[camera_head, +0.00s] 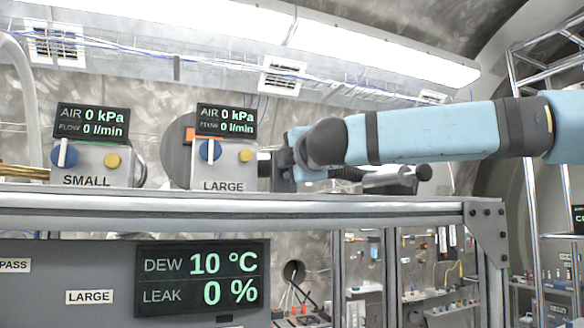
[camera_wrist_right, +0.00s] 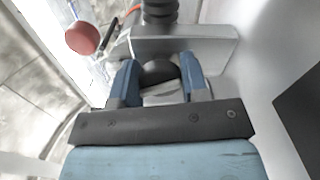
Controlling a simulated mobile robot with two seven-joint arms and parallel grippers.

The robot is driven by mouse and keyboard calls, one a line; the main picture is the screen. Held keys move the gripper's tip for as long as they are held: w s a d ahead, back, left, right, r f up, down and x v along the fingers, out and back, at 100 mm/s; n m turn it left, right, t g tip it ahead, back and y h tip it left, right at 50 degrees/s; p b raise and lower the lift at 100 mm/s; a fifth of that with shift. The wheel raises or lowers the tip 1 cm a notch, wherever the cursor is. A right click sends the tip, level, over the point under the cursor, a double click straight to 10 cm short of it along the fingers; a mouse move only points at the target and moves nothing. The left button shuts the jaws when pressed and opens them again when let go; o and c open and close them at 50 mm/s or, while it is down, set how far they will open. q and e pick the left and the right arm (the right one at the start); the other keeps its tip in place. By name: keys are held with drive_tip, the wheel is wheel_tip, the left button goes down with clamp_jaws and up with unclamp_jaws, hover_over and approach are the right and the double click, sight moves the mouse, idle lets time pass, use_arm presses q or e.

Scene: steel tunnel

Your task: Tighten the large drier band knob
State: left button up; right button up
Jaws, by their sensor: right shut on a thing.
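My left gripper is not in view.
The SMALL box (camera_head: 88,165) stands to the left on the same shelf (camera_head: 240,200). A panel display (camera_head: 203,278) below reads DEW 10 °C and LEAK 0 %. A black ribbed hose (camera_wrist_right: 158,12) rises behind the metal part. A red round thing (camera_wrist_right: 82,38) is at upper left.

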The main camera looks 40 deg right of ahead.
drive_tip(key=shift+m, duration=0.4)
drive_tip(key=o, duration=0.9)
drive_tip(key=shift+o, duration=0.2)
drive_tip(key=shift+s, duration=0.1)
drive_tip(key=shift+s+a+b, duration=0.15)
drive_tip(key=shift+s+b, duration=0.15)
drive_tip(key=shift+s, duration=0.05)
drive_tip(key=b+v, duration=0.1)
drive_tip(key=v, duration=1)
drive_tip(key=shift+s+b, duration=0.3)
drive_tip(key=shift+b, duration=0.05)
drive_tip(key=shift+s+a, duration=0.15)
drive_tip(key=shift+s, duration=0.5)
